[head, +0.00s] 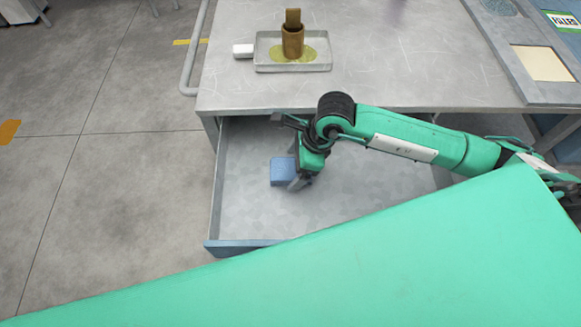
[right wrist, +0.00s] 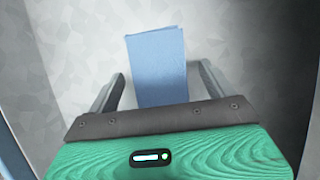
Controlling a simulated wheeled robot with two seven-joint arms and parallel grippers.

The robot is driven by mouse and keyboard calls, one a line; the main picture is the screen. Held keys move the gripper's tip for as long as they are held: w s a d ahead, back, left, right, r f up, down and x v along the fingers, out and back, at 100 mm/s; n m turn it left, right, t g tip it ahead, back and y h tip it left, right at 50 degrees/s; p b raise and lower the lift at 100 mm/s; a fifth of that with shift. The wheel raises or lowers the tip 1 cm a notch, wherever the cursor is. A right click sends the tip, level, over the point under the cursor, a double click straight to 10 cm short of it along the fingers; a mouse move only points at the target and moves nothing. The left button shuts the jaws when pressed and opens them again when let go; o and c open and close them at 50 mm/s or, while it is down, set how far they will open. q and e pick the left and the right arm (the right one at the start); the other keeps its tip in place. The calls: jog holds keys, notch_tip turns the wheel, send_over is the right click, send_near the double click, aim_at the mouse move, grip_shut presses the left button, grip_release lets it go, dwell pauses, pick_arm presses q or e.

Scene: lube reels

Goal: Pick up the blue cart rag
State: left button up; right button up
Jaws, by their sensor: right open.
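The blue cart rag (head: 283,171) is a folded light-blue block lying in the open drawer (head: 235,200) of the metal cart. My right gripper (head: 297,184) reaches down into the drawer at the rag's right side. In the right wrist view the rag (right wrist: 157,65) lies between the two fingers of the right gripper (right wrist: 158,88), with a gap to each finger. The gripper is open, and the near end of the rag is hidden behind its body. My left gripper is not in view.
The cart top (head: 420,70) holds a metal tray (head: 320,65) with a brown container (head: 292,40) on an oily patch. The drawer walls surround the rag; the drawer floor is otherwise clear.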

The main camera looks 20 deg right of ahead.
jog(key=shift+a+f, duration=0.15)
jog(key=shift+f, duration=0.3)
jog(key=shift+f+b, duration=0.25)
jog(key=shift+b, duration=0.2)
dwell(0.4)
jog(key=c, duration=1.1)
jog(key=shift+o, duration=0.2)
